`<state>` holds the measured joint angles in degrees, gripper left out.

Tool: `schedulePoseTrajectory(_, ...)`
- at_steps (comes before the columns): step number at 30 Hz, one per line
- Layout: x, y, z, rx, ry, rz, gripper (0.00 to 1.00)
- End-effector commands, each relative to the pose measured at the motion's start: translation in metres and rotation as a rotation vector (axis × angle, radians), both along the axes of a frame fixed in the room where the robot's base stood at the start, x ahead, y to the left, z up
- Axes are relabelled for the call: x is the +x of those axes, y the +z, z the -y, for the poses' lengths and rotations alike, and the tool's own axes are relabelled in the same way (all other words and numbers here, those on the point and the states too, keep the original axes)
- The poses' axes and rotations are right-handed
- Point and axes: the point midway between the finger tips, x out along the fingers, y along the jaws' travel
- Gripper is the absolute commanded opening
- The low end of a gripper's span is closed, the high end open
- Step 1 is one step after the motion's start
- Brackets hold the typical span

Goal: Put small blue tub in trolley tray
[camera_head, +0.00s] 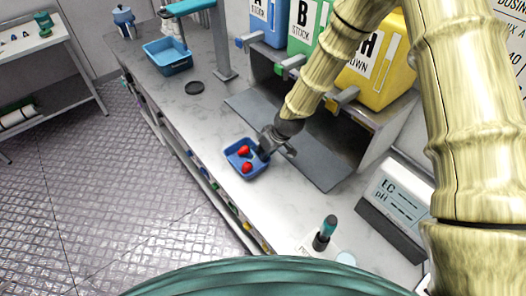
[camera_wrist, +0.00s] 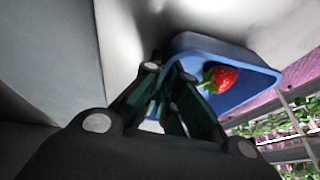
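The small blue tub (camera_head: 235,166) sits upright on the grey counter with red strawberries (camera_head: 247,167) in it. My gripper (camera_head: 266,151) is at the tub's right side, its fingers beside or around the rim. In the wrist view, my fingertips (camera_wrist: 163,75) are close together at the left edge of the tub (camera_wrist: 245,92), where one strawberry (camera_wrist: 220,79) shows. Whether the fingers clamp the wall cannot be made out. A shelved stand (camera_head: 22,47) with a pale top, possibly the trolley, is at the upper left in the head view.
A larger blue basin (camera_head: 168,58) and a dark disc (camera_head: 194,87) lie farther back on the counter (camera_head: 185,115). Yellow, green and blue stock bins stand behind my arm. An EC/pH meter (camera_head: 398,208) and a dark bottle (camera_head: 324,234) are at the lower right. The floor (camera_head: 95,180) at left is clear.

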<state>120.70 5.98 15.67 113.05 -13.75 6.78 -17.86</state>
Motion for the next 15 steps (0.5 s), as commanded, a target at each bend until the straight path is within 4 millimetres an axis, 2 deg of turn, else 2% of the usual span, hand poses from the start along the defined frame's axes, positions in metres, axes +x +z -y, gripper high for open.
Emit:
schedulePoseTrajectory(7, 0.0000, -0.0037, -0.0001, 0.000, 0.000, 0.000, 0.00)
schedulePoseTrajectory(12, -0.0001, -0.0028, 0.0000, 0.000, 0.000, 0.000, 0.27)
schedulePoseTrajectory(15, -0.0001, -0.0028, 0.0000, 0.000, 0.000, 0.000, 0.27)
